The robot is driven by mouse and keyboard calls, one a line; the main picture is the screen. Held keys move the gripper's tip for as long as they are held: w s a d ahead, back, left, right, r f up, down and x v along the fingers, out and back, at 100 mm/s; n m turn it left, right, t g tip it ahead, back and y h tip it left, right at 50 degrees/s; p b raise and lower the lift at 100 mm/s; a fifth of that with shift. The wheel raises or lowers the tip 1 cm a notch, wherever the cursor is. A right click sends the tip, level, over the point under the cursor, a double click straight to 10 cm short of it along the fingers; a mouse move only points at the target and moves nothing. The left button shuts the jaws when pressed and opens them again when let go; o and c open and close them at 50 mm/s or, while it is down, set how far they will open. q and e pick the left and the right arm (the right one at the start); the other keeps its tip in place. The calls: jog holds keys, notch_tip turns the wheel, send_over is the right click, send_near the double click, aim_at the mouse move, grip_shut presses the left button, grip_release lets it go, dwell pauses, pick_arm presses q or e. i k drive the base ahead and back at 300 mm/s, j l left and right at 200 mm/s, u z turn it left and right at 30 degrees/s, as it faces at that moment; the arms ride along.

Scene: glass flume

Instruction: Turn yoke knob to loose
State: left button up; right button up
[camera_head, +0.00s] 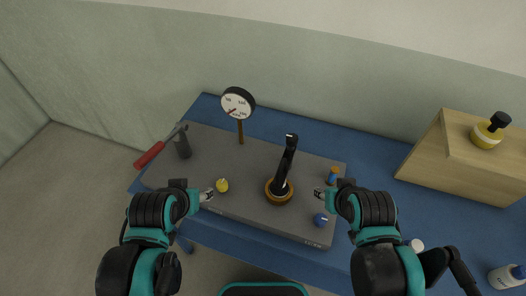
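A grey board (230,160) lies on a blue table. A black upright lever (287,160) stands on a round brown base (279,191) at its middle right. Small knobs sit on the board: a yellow one (222,185), a dark blue one (320,219) and an orange-topped blue one (334,174). I cannot tell which is the yoke knob. My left gripper (208,195) is just left of the yellow knob. My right gripper (319,193) is between the lever and the orange-topped knob, above the dark blue one. The fingers are too small to tell open from shut.
A round white dial (237,103) with a red pointer stands on a post at the back. A red-handled tool (150,154) and a dark grey post (183,146) are at left. A wooden box (465,160) bears a yellow bottle (487,135); a white bottle (504,277) stands lower right.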

aim_at(291, 139)
jog(key=l, duration=0.65)
jog(key=k+l, duration=0.15)
jog(key=l, duration=1.1)
jog(key=k, duration=0.1)
